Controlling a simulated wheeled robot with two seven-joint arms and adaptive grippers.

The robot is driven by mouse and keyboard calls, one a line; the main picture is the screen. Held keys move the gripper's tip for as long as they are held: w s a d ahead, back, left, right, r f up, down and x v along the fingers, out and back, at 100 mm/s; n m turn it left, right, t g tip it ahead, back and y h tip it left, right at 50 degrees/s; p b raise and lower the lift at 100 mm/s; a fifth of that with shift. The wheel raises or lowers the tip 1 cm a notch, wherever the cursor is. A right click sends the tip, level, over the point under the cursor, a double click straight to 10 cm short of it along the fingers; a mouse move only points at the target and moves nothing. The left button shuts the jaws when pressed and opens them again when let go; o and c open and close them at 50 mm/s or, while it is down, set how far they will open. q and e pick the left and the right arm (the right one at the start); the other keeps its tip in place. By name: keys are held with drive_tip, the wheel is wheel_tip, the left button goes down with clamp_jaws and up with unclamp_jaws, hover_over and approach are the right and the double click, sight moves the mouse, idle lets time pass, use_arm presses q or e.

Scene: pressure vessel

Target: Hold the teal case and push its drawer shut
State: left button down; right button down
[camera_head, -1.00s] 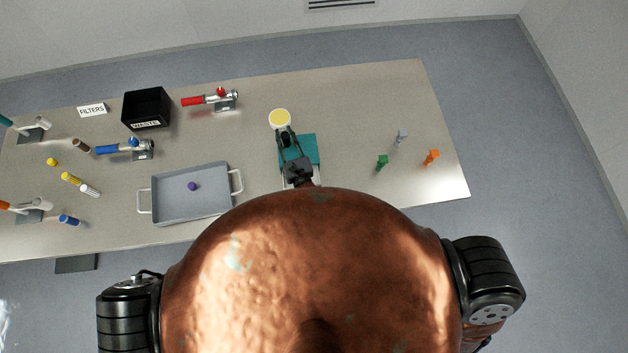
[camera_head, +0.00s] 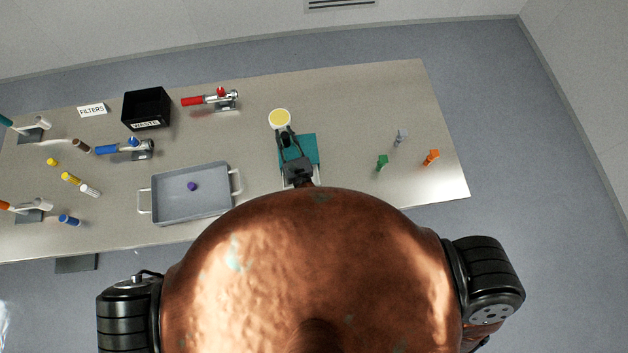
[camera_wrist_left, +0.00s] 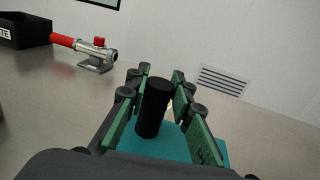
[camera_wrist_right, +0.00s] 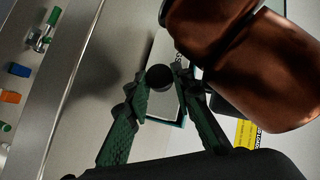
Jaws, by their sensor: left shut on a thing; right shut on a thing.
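The teal case (camera_head: 311,150) stands on the table right of the grey tray. My left gripper (camera_head: 287,137) is over it, shut on a black upright post (camera_wrist_left: 152,108). In the left wrist view the case's teal top (camera_wrist_left: 165,144) lies below the post. In the right wrist view my right gripper (camera_wrist_right: 160,74) is shut on a round black knob (camera_wrist_right: 159,77). A light lettered panel (camera_wrist_right: 165,48) with a teal edge lies behind the knob. My copper body hides the right gripper in the head view. How far the drawer stands out is unclear.
A yellow-topped round thing (camera_head: 280,118) stands just behind the case. The grey tray (camera_head: 160,214) is at its left. Green (camera_head: 382,162), grey (camera_head: 401,136) and orange (camera_head: 431,157) pieces stand at the right. A black waste bin (camera_head: 147,107) is far left. My copper body (camera_wrist_right: 245,60) is close to the right gripper.

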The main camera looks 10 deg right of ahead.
drive_tip(key=w, duration=0.8)
drive_tip(key=shift+d, duration=0.15)
drive_tip(key=c, duration=1.9)
unclamp_jaws()
drive_tip(key=shift+c, duration=0.2)
use_arm(q)
drive_tip(key=shift+f, duration=0.1)
use_arm(e)
drive_tip(key=v, duration=1.2)
